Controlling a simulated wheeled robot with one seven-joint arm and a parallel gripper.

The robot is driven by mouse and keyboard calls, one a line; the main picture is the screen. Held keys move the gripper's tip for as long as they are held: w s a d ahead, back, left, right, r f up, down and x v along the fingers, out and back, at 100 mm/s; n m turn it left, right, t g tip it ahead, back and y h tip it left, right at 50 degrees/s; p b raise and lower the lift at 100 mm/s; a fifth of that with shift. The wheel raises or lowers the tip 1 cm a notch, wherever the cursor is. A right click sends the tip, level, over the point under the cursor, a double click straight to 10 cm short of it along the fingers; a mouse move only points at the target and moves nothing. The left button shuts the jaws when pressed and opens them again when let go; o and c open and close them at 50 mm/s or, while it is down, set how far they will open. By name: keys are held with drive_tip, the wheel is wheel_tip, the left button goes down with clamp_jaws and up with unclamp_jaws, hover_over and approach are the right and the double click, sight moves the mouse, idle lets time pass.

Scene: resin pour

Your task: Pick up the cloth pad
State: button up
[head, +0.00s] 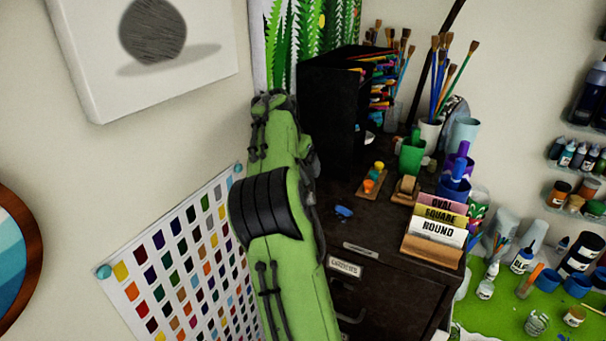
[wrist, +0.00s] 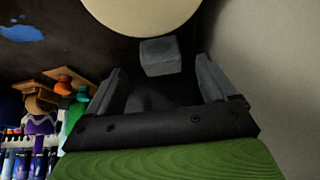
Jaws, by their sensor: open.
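My gripper (wrist: 160,75) shows in the wrist view with its two grey fingers spread apart and nothing gripped. A small grey, square-faced block (wrist: 160,56) sits just past and between the fingertips; it looks like the cloth pad, but I cannot be sure. A gap shows between it and each finger. In the head view my green arm hides the gripper and this block. A small flat blue piece (head: 344,211) lies on the dark cabinet top (head: 385,225), and also shows at upper left in the wrist view (wrist: 22,33).
A large cream round object (wrist: 140,12) is close beyond the grey block. A pale wall (wrist: 270,70) is close on the right. A black box (head: 328,105), a green mug (head: 412,156), brush cups and a card holder (head: 432,248) crowd the cabinet top.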

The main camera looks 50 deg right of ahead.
drive_tip(key=x, duration=0.4)
drive_tip(key=shift+w+r, duration=0.15)
drive_tip(key=shift+w, duration=0.05)
drive_tip(key=shift+s+a, duration=0.1)
drive_tip(key=shift+r, duration=0.1)
drive_tip(key=shift+c, duration=1.3)
drive_tip(key=c, duration=0.8)
